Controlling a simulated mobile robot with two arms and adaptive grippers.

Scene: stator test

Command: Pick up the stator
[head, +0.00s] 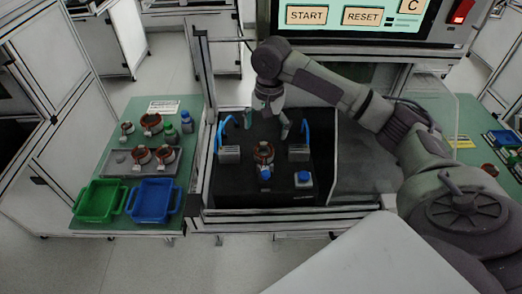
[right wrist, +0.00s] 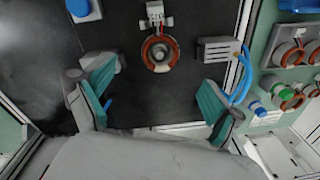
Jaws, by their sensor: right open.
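An orange-brown ring-shaped stator (head: 264,151) sits on the black test bed (head: 235,190) in the middle of the head view. It also shows in the right wrist view (right wrist: 160,52), with a white connector block beside it. My right gripper (head: 267,122) is above the bed, near the stator and apart from it. Its teal-padded fingers are spread wide and empty, and in the right wrist view the gripper (right wrist: 155,98) lies below the stator in the picture. More stators (head: 140,155) stand on the green table at the left. My left gripper is out of view.
Grey blocks with blue hoses (head: 229,153) (head: 299,152) flank the stator. A blue button box (head: 304,179) is at its front right. The left table holds a green tray (head: 84,211), a blue tray (head: 136,211) and small bottles (head: 187,122). Frame posts (head: 203,95) edge the station.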

